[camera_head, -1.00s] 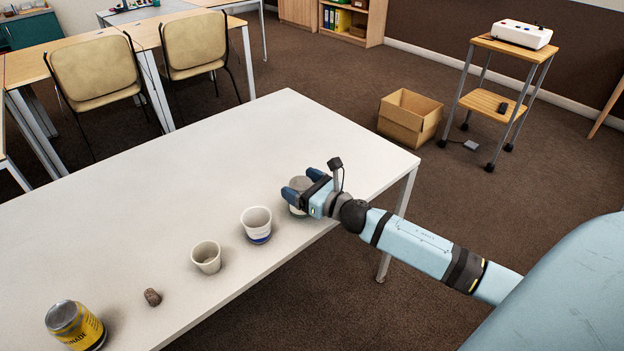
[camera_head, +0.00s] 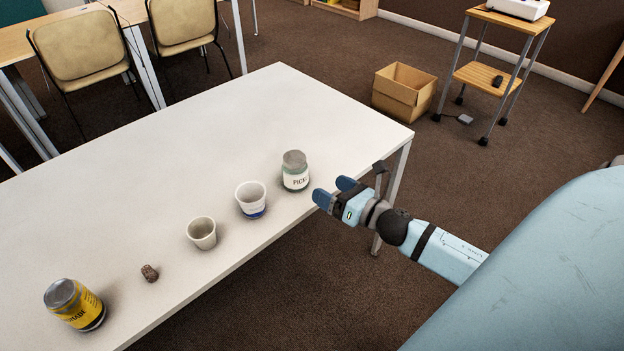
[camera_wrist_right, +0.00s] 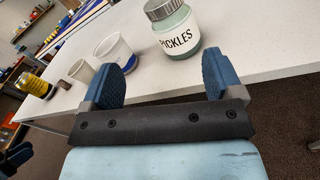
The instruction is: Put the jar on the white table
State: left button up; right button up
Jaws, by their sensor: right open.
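The jar (camera_head: 295,171) is greenish glass with a grey lid and a white label. It stands upright on the white table (camera_head: 150,170) near its right front edge. In the right wrist view the jar (camera_wrist_right: 174,28) shows its label, "PICKLES", beyond my fingertips. My right gripper (camera_head: 333,191) is open and empty, just off the table's edge to the right of the jar and apart from it. In the right wrist view its two blue fingers (camera_wrist_right: 165,78) are spread wide. My left gripper is not in the head view.
A white cup with a blue band (camera_head: 251,200), a plain cup (camera_head: 202,233), a small brown lump (camera_head: 150,273) and a yellow can (camera_head: 75,305) line the front of the table. The table's back is clear. A cardboard box (camera_head: 404,90) and a trolley (camera_head: 490,75) stand beyond.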

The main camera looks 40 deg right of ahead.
jog(key=s+a+f+m+g, duration=0.2)
jog(key=a+m, duration=0.4)
jog(key=m, duration=0.4)
jog(key=s+a+f+m+g, duration=0.2)
jog(key=s+a+f+m, duration=0.2)
jog(key=m, duration=0.7)
jog(key=s+a+f+m+g, duration=0.2)
jog(key=s+a+m, duration=0.4)
jog(key=a+m, duration=0.4)
jog(key=shift+s+a+f+m+y, duration=0.15)
jog(key=shift+s+f+m+y, duration=0.2)
jog(key=shift+f+m, duration=0.2)
pick_arm(q)
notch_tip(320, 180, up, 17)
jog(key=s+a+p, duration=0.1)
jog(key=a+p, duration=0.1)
jog(key=p, duration=2.3)
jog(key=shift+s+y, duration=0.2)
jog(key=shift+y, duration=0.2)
pick_arm(e)
notch_tip(320, 180, up, 17)
jog(key=s+d, duration=0.1)
jog(key=d, duration=0.1)
jog(key=shift+h, duration=0.45)
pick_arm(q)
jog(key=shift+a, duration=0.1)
pick_arm(e)
jog(key=shift+s+d, duration=0.1)
